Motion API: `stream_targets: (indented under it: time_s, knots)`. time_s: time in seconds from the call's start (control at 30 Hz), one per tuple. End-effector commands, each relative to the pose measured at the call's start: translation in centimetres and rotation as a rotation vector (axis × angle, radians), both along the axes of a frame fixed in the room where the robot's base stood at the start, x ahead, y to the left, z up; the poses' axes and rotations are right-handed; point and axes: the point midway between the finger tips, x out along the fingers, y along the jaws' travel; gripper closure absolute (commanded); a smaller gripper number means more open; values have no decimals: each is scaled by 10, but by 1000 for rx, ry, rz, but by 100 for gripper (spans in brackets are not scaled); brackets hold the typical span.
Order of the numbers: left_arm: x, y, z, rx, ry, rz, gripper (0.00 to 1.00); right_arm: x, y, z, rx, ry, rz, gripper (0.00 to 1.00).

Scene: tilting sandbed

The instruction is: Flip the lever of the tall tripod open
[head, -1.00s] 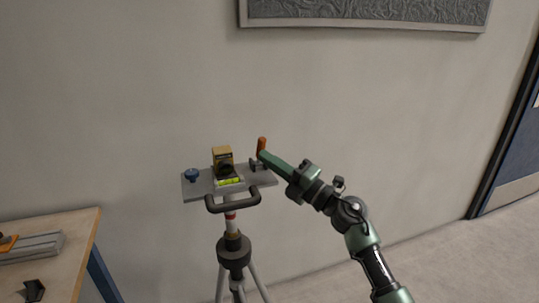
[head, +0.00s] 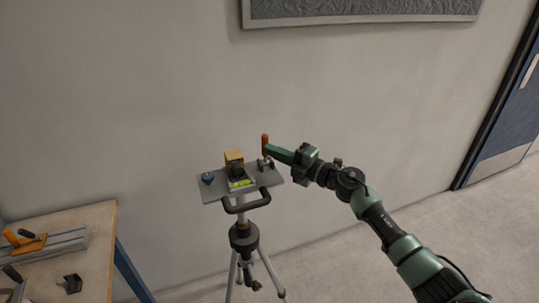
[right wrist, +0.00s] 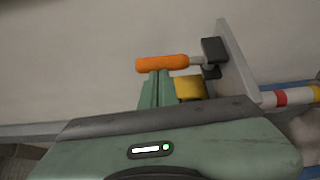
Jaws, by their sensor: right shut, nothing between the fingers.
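The tall tripod (head: 243,236) stands in front of the wall with a grey plate (head: 215,189) on top. The lever (head: 265,145) with an orange handle stands upright at the plate's right end. In the right wrist view, the orange handle (right wrist: 162,63) lies across the picture just beyond my fingertips, with a dark clamp block (right wrist: 213,50) at its base. My right gripper (head: 270,149) is shut and empty, its tips at the handle's side; it also shows in the right wrist view (right wrist: 158,76). Whether the tips touch the handle is unclear. My left gripper is not in view.
The plate also carries a yellow and black device (head: 234,163), a green level vial (head: 241,184), a blue knob (head: 207,178) and a black handle bar (head: 247,206) in front. A wooden table (head: 95,240) stands at left. Floor at right is clear.

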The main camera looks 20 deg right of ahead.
Motion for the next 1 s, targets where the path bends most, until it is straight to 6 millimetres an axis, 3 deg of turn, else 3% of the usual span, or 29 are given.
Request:
stream_targets:
  time_s: [0.5, 1.0]
  knots:
    - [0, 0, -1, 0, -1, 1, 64, 25, -2, 10, -1, -6, 3, 100]
    - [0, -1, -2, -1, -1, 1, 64, 30, -2, 12, 1, -8, 0, 100]
